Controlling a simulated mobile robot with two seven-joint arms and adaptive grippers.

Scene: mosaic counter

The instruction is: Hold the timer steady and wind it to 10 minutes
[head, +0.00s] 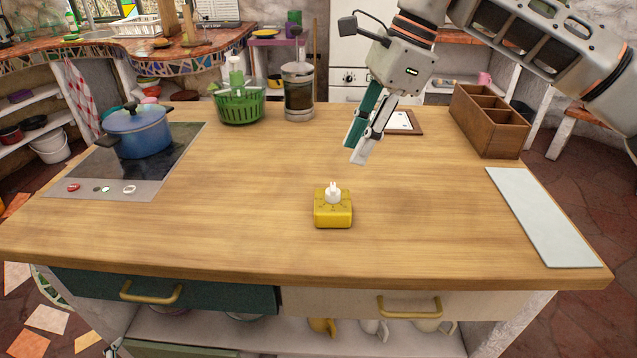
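The timer (333,213) is a small yellow box with a white knob (333,193) on top. It stands upright on the wooden counter, near the middle and toward the front edge. Marks around the knob are too small to read. My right gripper (356,149) hangs above the counter, behind and slightly right of the timer, and points down. Its two fingers are apart with nothing between them, and it does not touch the timer. I cannot make out my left gripper in the head view.
A blue pot (138,132) sits on the cooktop (180,150) at the left. A green basket (240,107) and a glass jar (299,97) stand at the back. A wooden organizer (487,122) and a pale board (542,217) are at the right. The counter around the timer is clear.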

